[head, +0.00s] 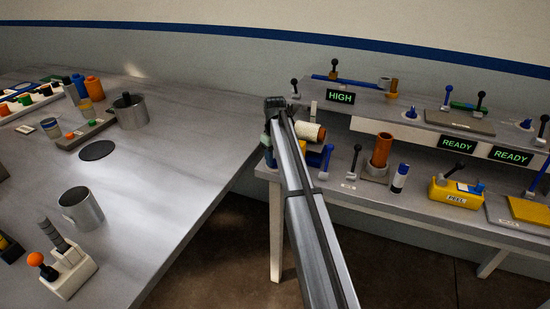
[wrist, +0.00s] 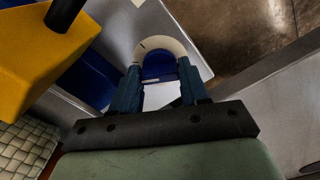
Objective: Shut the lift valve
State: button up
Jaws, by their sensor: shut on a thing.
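My gripper (wrist: 159,82) shows in the wrist view with its two dark blue fingers either side of a cream, arch-shaped part (wrist: 173,45) with a blue middle. It is shut on this part, though the contact is partly hidden. In the head view my gripper (head: 270,155) is mostly hidden behind my own arm, at the left end of the bench on the right. No readable label marks the lift valve, and I cannot tell whether the held part belongs to it. A blue lever (head: 327,155) stands just right of my gripper.
A white roll (head: 308,131) lies beside my arm. A brown cylinder (head: 382,150), a blue-and-white bottle (head: 400,178) and a yellow PEEL box (head: 455,192) stand farther right. A yellow block (wrist: 40,45) is close in the wrist view. A floor gap (head: 235,235) separates the tables.

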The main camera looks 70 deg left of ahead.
jog(key=n, duration=0.5)
jog(key=shift+n, duration=0.4)
dwell(0.4)
jog(key=o, duration=1.1)
jog(key=shift+c, duration=0.2)
jog(key=shift+r, duration=0.1)
notch_tip(320, 180, up, 14)
